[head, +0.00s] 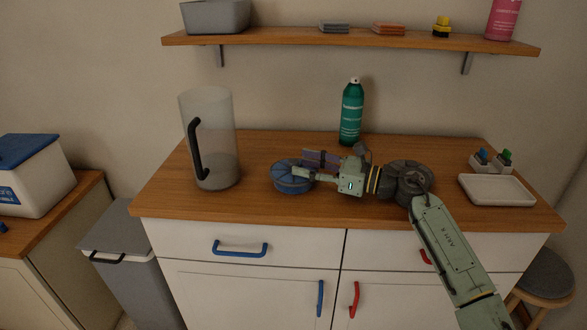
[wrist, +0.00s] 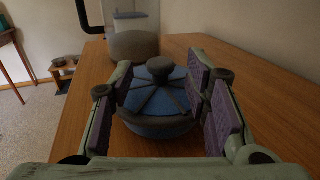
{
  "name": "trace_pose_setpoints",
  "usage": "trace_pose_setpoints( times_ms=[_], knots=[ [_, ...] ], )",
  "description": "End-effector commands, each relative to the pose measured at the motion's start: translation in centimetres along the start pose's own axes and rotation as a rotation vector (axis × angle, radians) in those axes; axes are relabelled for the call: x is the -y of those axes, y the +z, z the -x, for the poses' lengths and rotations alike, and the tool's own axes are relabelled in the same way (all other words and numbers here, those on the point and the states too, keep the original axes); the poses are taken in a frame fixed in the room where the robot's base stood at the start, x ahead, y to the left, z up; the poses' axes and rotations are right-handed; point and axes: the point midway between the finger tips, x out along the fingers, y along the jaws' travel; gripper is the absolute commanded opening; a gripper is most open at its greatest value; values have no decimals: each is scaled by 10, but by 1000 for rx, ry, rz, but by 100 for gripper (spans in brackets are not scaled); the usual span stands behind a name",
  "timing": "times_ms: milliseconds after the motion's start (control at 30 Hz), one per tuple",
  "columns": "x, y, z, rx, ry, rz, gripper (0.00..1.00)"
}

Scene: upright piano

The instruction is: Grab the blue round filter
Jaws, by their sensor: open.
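The blue round filter (head: 292,180) sits on the wooden counter top, right of the clear pitcher. In the wrist view the filter (wrist: 155,108) shows a dark central knob and dark ribs on a blue body. My gripper (head: 304,166) reaches in from the right at the filter's height. In the wrist view my gripper (wrist: 168,98) is open, with one purple-padded finger on each side of the filter. The right pad looks very close to the filter's edge; I cannot tell whether it touches.
A clear pitcher with a black handle (head: 213,140) stands left of the filter. A green spray can (head: 351,112) stands behind my gripper. A white tray (head: 497,190) and small bottles (head: 491,160) are at the right. A shelf (head: 350,41) hangs above. The counter's front left is clear.

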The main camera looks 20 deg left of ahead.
Motion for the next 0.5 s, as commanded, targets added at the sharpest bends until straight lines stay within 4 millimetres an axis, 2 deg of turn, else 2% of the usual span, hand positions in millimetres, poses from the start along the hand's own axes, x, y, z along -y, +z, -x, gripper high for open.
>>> trace_pose_setpoints(
  times_ms=[133,367,500],
  knots=[
    [0,2,-14,1,0,-1,43],
    [0,0,-16,1,-1,-1,43],
    [0,0,-16,2,-1,0,35]
  ],
)
